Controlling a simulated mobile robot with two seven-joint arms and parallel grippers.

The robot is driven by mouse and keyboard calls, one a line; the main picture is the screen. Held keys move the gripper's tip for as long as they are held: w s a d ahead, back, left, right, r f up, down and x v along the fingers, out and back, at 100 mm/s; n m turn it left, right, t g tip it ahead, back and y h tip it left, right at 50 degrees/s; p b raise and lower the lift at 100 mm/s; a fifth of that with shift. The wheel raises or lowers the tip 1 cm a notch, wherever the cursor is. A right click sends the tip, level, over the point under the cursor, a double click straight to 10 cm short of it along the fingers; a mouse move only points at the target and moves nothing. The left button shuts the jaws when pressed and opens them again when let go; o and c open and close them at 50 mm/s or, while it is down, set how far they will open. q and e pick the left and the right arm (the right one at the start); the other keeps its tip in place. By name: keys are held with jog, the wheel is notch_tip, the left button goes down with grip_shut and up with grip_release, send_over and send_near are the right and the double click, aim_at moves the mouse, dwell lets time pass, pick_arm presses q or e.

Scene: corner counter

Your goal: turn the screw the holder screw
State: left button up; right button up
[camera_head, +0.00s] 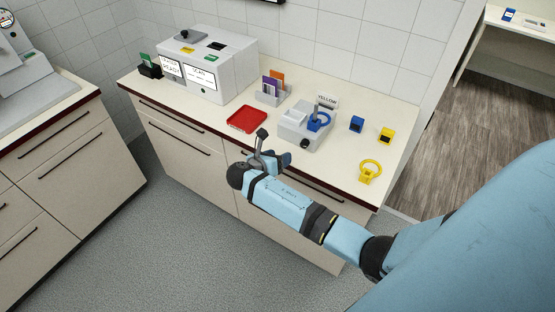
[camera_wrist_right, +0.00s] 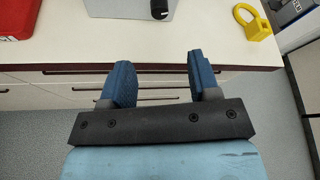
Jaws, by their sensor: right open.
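The holder screw looks to be the black knob (camera_head: 305,143) on the front of a grey holder device (camera_head: 318,137) on the counter. The knob also shows at the top of the right wrist view (camera_wrist_right: 159,9). A blue ring piece (camera_head: 319,122) sits on the device, next to a sign reading YELLOW (camera_head: 327,101). My right gripper (camera_head: 277,160) is just off the counter's front edge, short of the knob. In the right wrist view its two blue fingers (camera_wrist_right: 163,76) are apart with nothing between them. My left gripper is not in view.
A red tray (camera_head: 247,119) lies left of the device. A yellow ring piece (camera_head: 370,171), a blue block (camera_head: 356,124) and a yellow block (camera_head: 385,136) are to its right. A large white machine (camera_head: 208,63) stands at the left. The counter (camera_head: 341,169) is bare before the device.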

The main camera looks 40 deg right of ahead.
dwell(0.5)
jog(key=m+t+y+b, duration=0.2)
jog(key=m+t+b, duration=0.45)
jog(key=m, duration=0.35)
send_near(304, 146)
jog(key=shift+t, duration=0.45)
jog(key=x, duration=0.3)
jog(key=p+x, duration=0.1)
jog(key=x, duration=0.2)
jog(key=p+x, duration=0.1)
jog(key=x, duration=0.2)
jog(key=shift+s+d+f, duration=0.1)
jog(key=shift+f, duration=0.25)
jog(key=c, duration=0.9)
